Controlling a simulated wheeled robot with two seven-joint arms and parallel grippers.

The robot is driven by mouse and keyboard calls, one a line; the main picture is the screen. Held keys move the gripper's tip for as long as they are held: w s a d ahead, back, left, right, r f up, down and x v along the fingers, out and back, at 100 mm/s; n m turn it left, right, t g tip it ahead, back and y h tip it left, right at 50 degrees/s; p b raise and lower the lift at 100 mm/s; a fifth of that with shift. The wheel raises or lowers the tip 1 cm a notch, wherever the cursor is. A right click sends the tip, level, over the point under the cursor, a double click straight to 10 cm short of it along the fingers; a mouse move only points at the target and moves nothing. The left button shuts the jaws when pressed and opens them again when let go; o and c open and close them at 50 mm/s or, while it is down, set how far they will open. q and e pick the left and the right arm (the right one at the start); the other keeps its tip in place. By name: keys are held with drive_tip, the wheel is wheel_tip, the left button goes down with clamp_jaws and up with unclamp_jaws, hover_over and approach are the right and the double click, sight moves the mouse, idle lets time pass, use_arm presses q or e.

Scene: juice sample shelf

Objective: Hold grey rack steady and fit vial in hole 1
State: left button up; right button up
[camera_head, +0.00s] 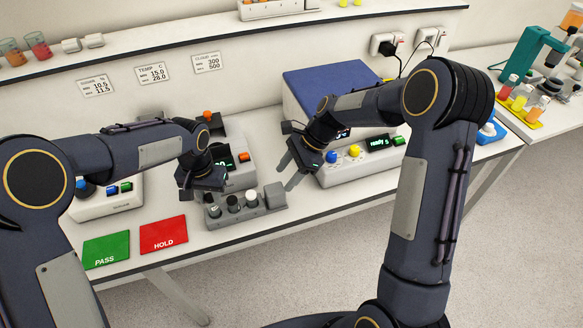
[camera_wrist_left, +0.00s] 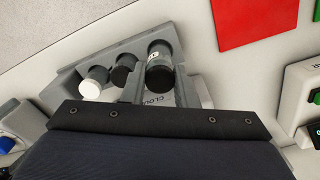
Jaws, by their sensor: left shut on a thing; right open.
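The grey rack (camera_head: 262,208) stands on the bench and has a raised block at its right end; it also shows in the left wrist view (camera_wrist_left: 70,78). A white-capped vial (camera_head: 251,198) and a dark-capped vial (camera_head: 233,203) stand in it. My left gripper (camera_head: 208,196) is shut on a dark-capped vial (camera_wrist_left: 160,62) at the rack's left end. That vial looks larger than its neighbours from the left wrist; whether its base is inside a hole is hidden. My right gripper (camera_head: 291,168) is open and empty, above and behind the raised block.
Red HOLD (camera_head: 163,234) and green PASS (camera_head: 106,249) cards lie left of the rack. An instrument with a green display (camera_head: 238,168) stands close behind it. A larger blue-lidded instrument (camera_head: 330,85) stands at the right. The bench's front edge is close to the rack.

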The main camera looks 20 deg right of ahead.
sight(276, 188)
drive_tip(key=shift+x, duration=3.35)
drive_tip(key=shift+r, duration=0.1)
drive_tip(key=c, duration=0.6)
